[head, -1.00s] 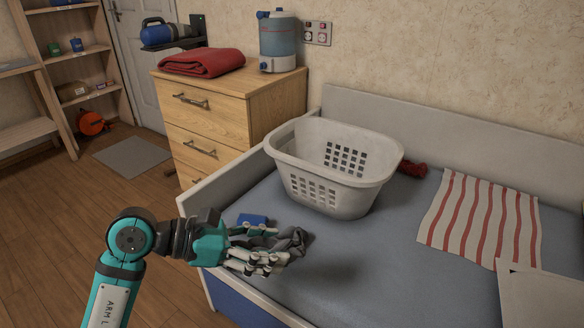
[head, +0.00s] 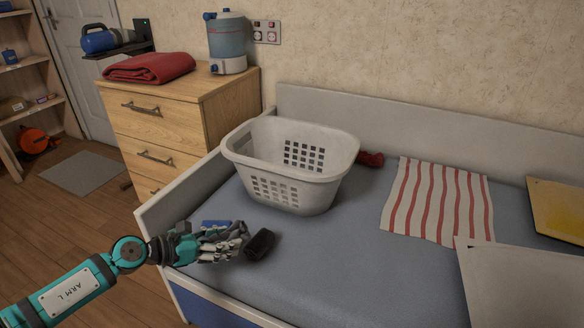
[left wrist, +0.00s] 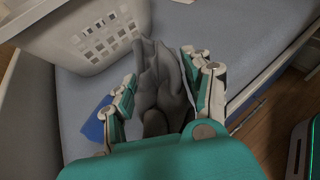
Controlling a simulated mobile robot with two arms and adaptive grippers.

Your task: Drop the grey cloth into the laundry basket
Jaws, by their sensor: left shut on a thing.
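The grey cloth (left wrist: 165,85) is bunched between the fingers of my left gripper (left wrist: 163,88) in the left wrist view. In the head view my left gripper (head: 240,243) is over the near left part of the bed, with the dark end of the cloth (head: 260,245) sticking out past its fingertips. The white laundry basket (head: 292,190) stands upright on the bed, behind and to the right of the gripper. The basket's perforated side (left wrist: 95,45) also shows at the upper left of the left wrist view. The basket's floor is hidden. My right gripper is out of view.
A small blue thing (head: 216,224) lies on the bed beside my gripper. A red item (head: 370,159) is just right of the basket, and a striped cloth (head: 438,200) lies further right. The low bed frame (head: 177,203) edges the left side. Bare mattress lies in front of the basket.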

